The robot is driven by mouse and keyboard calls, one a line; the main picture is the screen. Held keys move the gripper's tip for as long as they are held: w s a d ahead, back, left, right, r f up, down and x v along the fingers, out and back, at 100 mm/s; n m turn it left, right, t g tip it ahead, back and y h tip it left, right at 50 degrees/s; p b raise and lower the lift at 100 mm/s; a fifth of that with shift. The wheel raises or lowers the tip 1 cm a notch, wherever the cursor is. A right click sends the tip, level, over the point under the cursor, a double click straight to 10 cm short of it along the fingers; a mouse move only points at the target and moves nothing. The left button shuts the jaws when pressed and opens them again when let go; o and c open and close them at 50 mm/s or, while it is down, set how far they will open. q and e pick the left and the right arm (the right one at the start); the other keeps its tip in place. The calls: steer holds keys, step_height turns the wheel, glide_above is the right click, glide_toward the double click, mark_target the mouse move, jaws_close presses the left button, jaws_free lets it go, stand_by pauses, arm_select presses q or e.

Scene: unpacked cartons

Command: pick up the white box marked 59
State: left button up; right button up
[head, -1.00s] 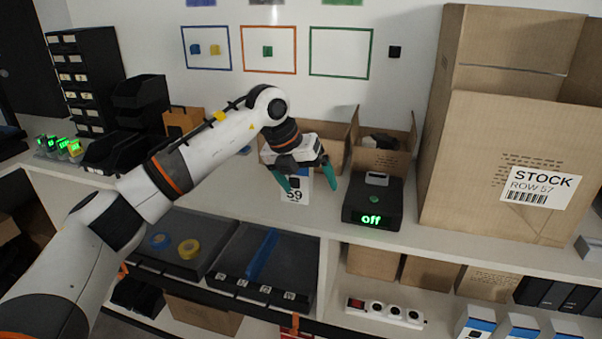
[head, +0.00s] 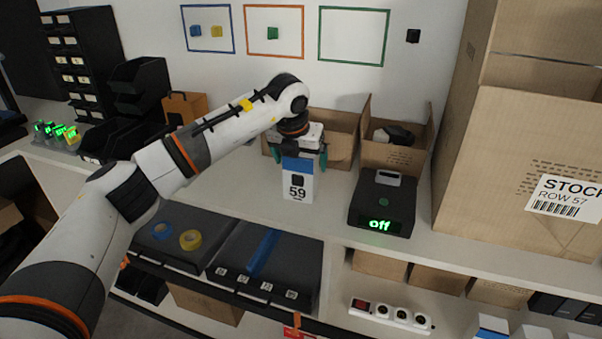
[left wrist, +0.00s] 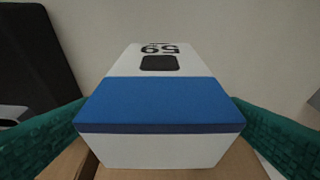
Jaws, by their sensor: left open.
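The white box marked 59 (head: 298,187) stands upright on the light counter, with a blue band near its top and a dark square above the number. My left gripper (head: 301,158) is over the top of the box, its teal fingers one on each side. In the left wrist view the box (left wrist: 160,105) fills the middle between the two open fingers, with a gap seen at the upper sides; whether they touch it lower down I cannot tell. My right gripper is in neither view.
A black device reading "off" (head: 381,203) stands right of the box. Open cartons (head: 395,157) stand behind, and a large STOCK carton (head: 480,165) is at the right. Counter left of the box is clear.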

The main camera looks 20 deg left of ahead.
arm_select(q)
steer(key=x, duration=0.3)
steer(key=shift+w+f, duration=0.2)
steer(key=shift+f, duration=0.05)
steer(key=c, duration=1.2)
steer(key=shift+r, duration=0.1)
steer(key=shift+r, duration=0.1)
